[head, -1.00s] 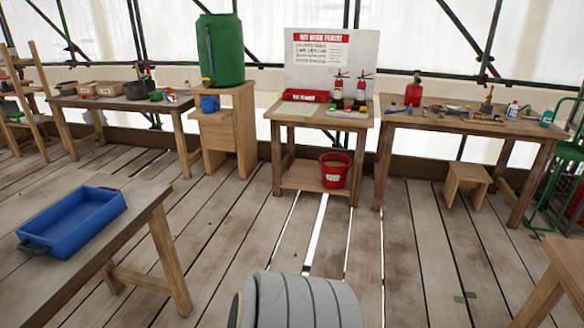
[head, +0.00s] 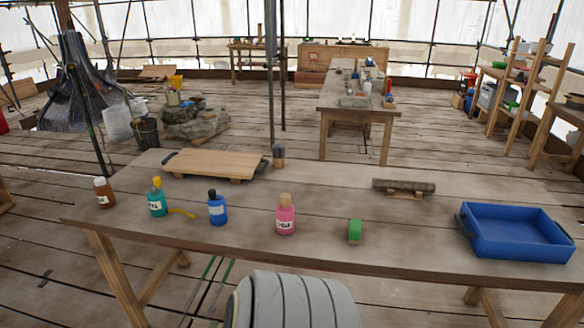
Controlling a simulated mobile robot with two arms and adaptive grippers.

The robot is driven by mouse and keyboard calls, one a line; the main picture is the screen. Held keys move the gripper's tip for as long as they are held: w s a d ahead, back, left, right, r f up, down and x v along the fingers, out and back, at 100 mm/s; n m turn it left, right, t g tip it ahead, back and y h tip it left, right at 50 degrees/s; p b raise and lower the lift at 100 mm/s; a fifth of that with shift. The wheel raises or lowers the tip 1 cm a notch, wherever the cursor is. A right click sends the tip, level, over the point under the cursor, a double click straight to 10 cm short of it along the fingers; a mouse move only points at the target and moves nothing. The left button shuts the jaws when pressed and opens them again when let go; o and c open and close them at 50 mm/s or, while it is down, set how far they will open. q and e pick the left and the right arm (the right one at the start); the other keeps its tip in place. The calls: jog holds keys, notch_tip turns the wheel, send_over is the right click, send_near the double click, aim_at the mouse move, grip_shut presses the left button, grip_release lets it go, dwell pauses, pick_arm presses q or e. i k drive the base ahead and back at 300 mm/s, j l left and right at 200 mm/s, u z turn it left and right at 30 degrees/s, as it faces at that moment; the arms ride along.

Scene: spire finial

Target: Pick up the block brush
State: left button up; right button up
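I cannot make out a block brush for certain. On the near wooden table (head: 130,215), a small green block (head: 355,231) stands near the front edge, right of the pink bottle (head: 285,217); whether it has bristles is too small to tell. A small upright dark and tan item (head: 278,156) stands at the table's back edge, beside the wooden board (head: 213,164). Neither of my grippers is in view.
The table also bears a brown bottle (head: 104,193), a teal bottle (head: 157,202), a blue bottle (head: 217,208), a log piece on a stand (head: 404,187) and a blue tray (head: 515,232) at right. Metal poles (head: 271,80) rise behind it. The table's middle is mostly bare.

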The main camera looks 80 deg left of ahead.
aim_at(355, 229)
jog(key=u, duration=2.25)
jog(key=j+z, duration=0.1)
jog(key=j, duration=0.15)
jog(key=i, duration=0.05)
